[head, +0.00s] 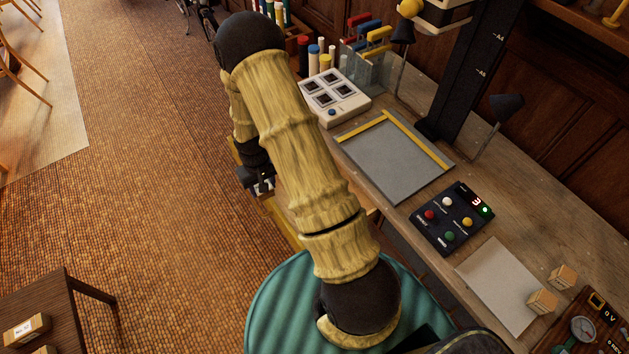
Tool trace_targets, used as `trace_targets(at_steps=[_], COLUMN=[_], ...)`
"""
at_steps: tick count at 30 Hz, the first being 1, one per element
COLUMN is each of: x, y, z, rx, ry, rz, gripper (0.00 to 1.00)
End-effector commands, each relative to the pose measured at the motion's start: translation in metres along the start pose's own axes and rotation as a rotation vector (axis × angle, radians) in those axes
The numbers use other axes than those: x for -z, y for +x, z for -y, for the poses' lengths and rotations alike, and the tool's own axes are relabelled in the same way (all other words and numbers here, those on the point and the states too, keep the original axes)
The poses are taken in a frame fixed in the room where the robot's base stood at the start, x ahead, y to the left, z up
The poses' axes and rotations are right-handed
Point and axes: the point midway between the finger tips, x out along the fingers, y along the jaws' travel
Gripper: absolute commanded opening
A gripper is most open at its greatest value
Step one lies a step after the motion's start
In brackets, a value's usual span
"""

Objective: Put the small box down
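My gripper (258,182) is a dark shape at the left of my arm, beside the workbench edge and above a yellow-edged surface. My arm partly hides it, and its fingers are too small to tell apart. Something pale shows at its tip, but I cannot tell whether it is held. Two small wooden boxes, one farther back (563,276) and one nearer (542,301), stand at the right by a pale grey sheet. Another small box with a white label (26,329) sits on a dark table at the lower left. I cannot tell which is the task's small box.
The workbench (400,110) holds a grey tray with yellow strips (395,158), a black button panel (452,218), a white device with square windows (333,97) and a black upright column (470,70). A green round seat (285,305) is below my arm. Brown floor at left is clear.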

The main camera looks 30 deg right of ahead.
Motion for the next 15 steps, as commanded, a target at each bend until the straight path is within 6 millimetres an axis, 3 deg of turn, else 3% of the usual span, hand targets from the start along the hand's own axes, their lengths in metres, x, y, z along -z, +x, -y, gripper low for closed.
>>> trace_targets(at_steps=[1,15], x=[0.001,0.002], y=[0.017,0.073], z=[-0.005,-0.045], rx=[0.001,0.006], ry=[0.002,-0.008], rz=[-0.003,-0.003], gripper=[0.23,0.23])
